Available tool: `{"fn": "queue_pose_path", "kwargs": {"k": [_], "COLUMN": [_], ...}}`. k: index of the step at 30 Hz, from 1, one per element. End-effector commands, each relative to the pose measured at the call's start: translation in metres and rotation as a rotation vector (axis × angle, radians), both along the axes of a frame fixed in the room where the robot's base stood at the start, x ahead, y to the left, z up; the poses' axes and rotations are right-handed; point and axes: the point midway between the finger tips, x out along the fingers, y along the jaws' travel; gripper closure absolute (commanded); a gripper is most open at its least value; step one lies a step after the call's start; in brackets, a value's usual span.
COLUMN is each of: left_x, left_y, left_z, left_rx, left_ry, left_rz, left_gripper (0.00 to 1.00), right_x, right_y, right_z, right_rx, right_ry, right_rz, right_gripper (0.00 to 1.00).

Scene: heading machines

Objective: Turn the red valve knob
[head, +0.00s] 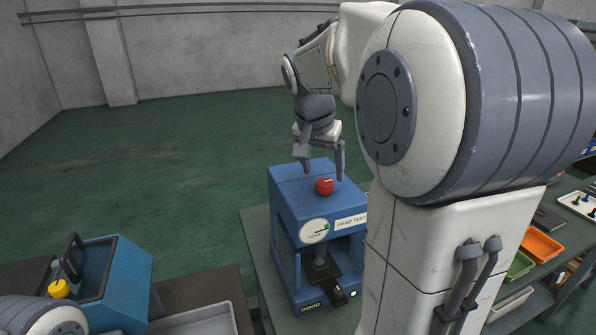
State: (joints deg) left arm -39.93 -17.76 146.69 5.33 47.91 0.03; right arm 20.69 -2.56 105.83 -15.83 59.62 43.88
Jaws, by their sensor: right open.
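The red valve knob (324,186) sits on top of a blue test machine (284,200), with a white mark on its upper side. The machine has a round dial and a "HEAD TEST" label on its front. My right gripper (324,172) hangs just above the knob, pointing down. Its fingers are apart, one to the left and one to the right of the knob. I cannot tell whether they touch it. My left gripper is not visible; only a part of the left arm shows at the lower left corner.
Another blue machine (118,280) with a yellow knob (59,288) stands at the lower left, beside a grey tray (200,322). Orange (541,246) and green (520,265) bins stand at the right. My right arm covers much of the right side. Green floor lies open behind.

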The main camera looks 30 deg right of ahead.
Motion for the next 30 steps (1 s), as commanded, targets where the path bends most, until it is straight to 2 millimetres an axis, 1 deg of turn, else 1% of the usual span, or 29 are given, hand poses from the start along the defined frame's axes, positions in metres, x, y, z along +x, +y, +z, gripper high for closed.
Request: {"fn": "queue_pose_path", "kwargs": {"k": [1, 3, 7, 12, 18, 20, 21, 23, 24, 25, 30], "left_x": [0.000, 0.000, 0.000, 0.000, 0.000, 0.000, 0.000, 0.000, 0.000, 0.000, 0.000], "left_y": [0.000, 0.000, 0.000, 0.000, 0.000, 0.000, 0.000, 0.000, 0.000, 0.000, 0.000], "left_z": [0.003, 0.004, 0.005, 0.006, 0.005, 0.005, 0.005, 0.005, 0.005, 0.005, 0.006], "left_rx": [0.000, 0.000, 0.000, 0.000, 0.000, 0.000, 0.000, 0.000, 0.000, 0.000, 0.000], "left_ry": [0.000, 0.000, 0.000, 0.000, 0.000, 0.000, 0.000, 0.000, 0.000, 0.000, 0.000], "left_rz": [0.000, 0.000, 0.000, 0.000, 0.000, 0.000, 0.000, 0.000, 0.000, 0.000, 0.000], "left_gripper": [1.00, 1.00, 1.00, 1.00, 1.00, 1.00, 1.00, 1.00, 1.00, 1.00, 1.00], "right_x": [0.001, 0.003, 0.006, 0.008, 0.008, 0.008, 0.008, 0.008, 0.008, 0.008, 0.008], "right_y": [-0.003, -0.006, -0.010, -0.012, -0.012, -0.012, -0.012, -0.012, -0.012, -0.012, -0.012], "right_z": [-0.008, -0.018, -0.030, -0.035, -0.035, -0.035, -0.035, -0.035, -0.035, -0.035, -0.035], "right_rx": [0.002, 0.002, 0.001, 0.001, 0.001, 0.001, 0.001, 0.001, 0.001, 0.001, 0.001], "right_ry": [0.005, 0.005, 0.002, -0.001, -0.001, -0.001, -0.001, -0.001, -0.001, -0.001, -0.001], "right_rz": [0.000, 0.000, 0.001, 0.002, 0.003, 0.003, 0.003, 0.003, 0.003, 0.003, 0.009], "right_gripper": [0.21, 0.21, 0.21, 0.21, 0.21, 0.44, 0.59, 0.82, 0.97, 1.00, 1.00]}}
